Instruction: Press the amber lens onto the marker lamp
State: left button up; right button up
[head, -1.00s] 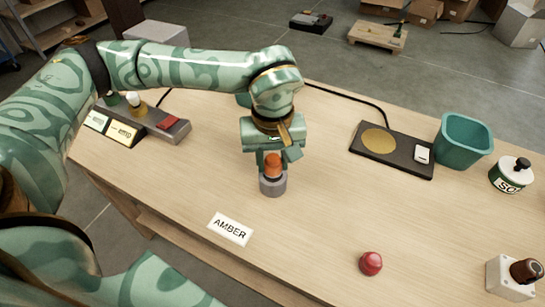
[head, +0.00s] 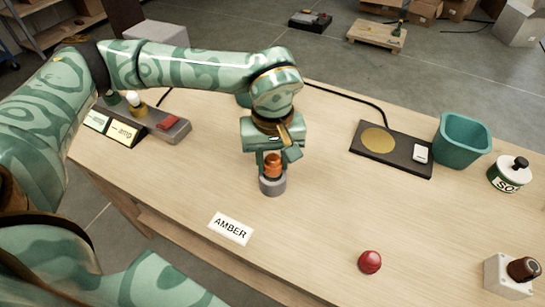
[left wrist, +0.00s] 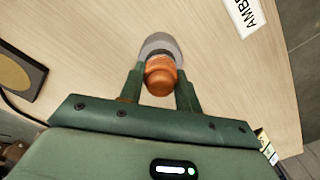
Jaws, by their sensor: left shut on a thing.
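The amber lens (head: 273,168) is an orange, rounded cap. It sits upright at the top of the grey cylindrical marker lamp base (head: 272,187) on the wooden table. My left gripper (head: 272,164) points down with its fingers shut on the lens. In the left wrist view the lens (left wrist: 160,80) is between the two fingertips (left wrist: 160,88), with the grey base (left wrist: 158,43) around and beyond it. Whether the lens is fully seated cannot be told. A white card reading AMBER (head: 230,228) lies in front. My right gripper is not in view.
A red lens (head: 370,262) lies at the front right. A white box with a brown dome (head: 513,278), a tin (head: 510,175), a teal bin (head: 462,140) and a black plate with a gold disc (head: 391,148) stand right. A grey lamp tester (head: 165,124) is left.

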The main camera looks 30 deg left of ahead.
pick_arm(q)
jog(key=shift+f, duration=0.55)
jog(key=o, duration=1)
notch_tip(320, 180, up, 16)
jog(key=p, duration=0.3)
jog(key=shift+r+p, duration=0.15)
jog(key=shift+p, duration=0.25)
